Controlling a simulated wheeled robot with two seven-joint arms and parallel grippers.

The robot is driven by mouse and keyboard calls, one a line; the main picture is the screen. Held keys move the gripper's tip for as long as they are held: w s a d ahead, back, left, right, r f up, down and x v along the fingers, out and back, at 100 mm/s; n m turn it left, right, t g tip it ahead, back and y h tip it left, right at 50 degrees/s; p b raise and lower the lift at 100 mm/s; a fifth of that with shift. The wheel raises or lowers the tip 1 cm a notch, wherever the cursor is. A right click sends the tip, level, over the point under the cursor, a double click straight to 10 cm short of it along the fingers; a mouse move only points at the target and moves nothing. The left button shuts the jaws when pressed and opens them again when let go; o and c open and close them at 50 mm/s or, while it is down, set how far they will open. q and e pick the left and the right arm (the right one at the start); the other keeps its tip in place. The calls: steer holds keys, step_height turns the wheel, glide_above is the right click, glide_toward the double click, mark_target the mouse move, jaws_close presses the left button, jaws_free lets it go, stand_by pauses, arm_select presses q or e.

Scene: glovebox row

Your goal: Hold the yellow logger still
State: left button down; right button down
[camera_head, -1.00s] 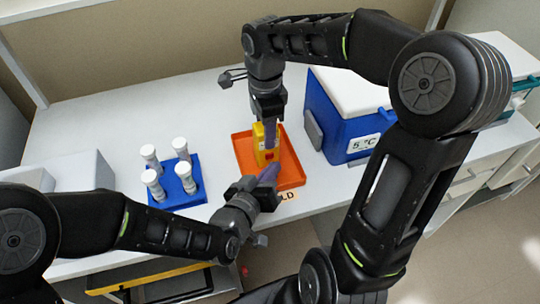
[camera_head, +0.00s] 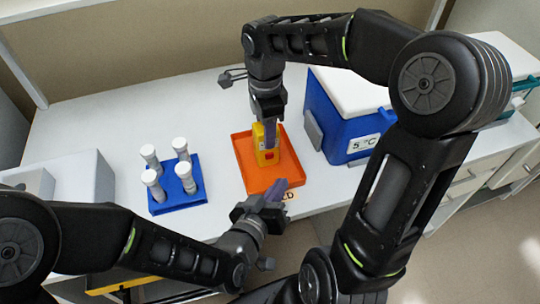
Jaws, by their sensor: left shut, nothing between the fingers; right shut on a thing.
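The yellow logger (camera_head: 262,156) stands upright on the orange tray (camera_head: 252,183) and has a small red patch on its front. My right gripper (camera_head: 271,136) reaches down from above and is shut on the logger's upper part, hiding some of it. My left gripper (camera_head: 279,187) is shut and empty at the tray's front edge, below the logger and apart from it.
A blue rack (camera_head: 180,203) with several white-capped tubes stands left of the tray. A blue cooler box (camera_head: 345,128) marked 5 °C stands to the right. A grey-white box (camera_head: 88,178) is at the far left. White table is clear between rack and tray.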

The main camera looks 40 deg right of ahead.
stand_by(0.4)
steer(key=c, duration=0.7)
jaws_free()
steer(key=shift+r, duration=0.1)
step_height(320, 180, up, 7)
steer(key=shift+r, duration=0.15)
